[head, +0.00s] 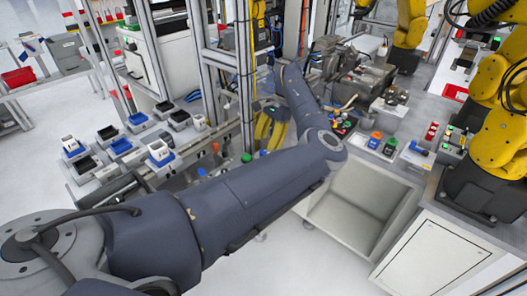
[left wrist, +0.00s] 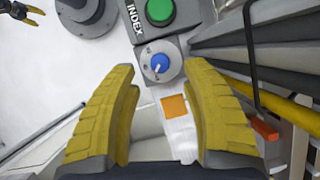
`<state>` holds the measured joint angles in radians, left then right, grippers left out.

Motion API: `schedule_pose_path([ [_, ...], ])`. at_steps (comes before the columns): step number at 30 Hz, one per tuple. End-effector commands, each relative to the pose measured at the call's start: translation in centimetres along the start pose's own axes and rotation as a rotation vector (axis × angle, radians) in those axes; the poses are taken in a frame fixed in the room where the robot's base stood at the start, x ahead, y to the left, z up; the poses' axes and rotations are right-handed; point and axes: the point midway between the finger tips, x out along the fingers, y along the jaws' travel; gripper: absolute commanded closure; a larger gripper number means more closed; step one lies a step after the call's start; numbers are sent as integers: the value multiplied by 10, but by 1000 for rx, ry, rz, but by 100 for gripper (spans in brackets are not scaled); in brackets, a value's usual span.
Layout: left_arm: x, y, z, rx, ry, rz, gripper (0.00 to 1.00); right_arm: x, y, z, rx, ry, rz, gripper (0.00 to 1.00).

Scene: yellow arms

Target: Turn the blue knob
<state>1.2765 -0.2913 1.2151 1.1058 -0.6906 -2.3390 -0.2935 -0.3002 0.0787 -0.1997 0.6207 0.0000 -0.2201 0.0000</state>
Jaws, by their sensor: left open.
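The blue knob (left wrist: 160,64) sits on a round pale dial on a grey control box in the left wrist view. A green button (left wrist: 160,11) and the word INDEX are beside it. My left gripper (left wrist: 160,70) is open and empty, with its yellow fingers on either side of the knob's line, apart from it. In the head view the left gripper (head: 271,124) points down by the machine frame. A small blue spot (head: 263,153) below it may be the knob. A dark gripper with yellow tips (left wrist: 24,13), likely my right one, is far off in the wrist view's corner.
An orange square (left wrist: 174,106) lies just below the knob's box. A dark bent rod (left wrist: 250,60) and a yellow tube (left wrist: 285,108) run along the right. Metal posts (head: 243,75) stand beside the left gripper. A bench with several buttons (head: 376,136) is to its right.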

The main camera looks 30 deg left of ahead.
Motion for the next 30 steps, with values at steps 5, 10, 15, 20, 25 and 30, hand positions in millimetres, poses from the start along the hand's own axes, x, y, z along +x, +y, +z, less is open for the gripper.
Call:
schedule_pose_path([
  [5, 24, 0, 0, 0, -1, 0, 53, 0, 0, 0, 0, 0, 0, 39],
  [10, 37, 0, 0, 0, -1, 0, 53, 0, 0, 0, 0, 0, 0, 39],
  [15, 43, 0, 0, 0, 0, -1, 53, 0, 1, 0, -1, 0, 0, 39],
  [20, 44, 0, 0, 0, 0, -1, 53, 0, 1, 1, -1, -1, 1, 39],
  [25, 44, 0, 0, 0, 0, -1, 52, 0, 2, 1, -1, -1, 2, 39],
  [30, 44, 0, 0, 0, 0, 0, 72, 0, 2, 1, -1, -1, 2, 39],
])
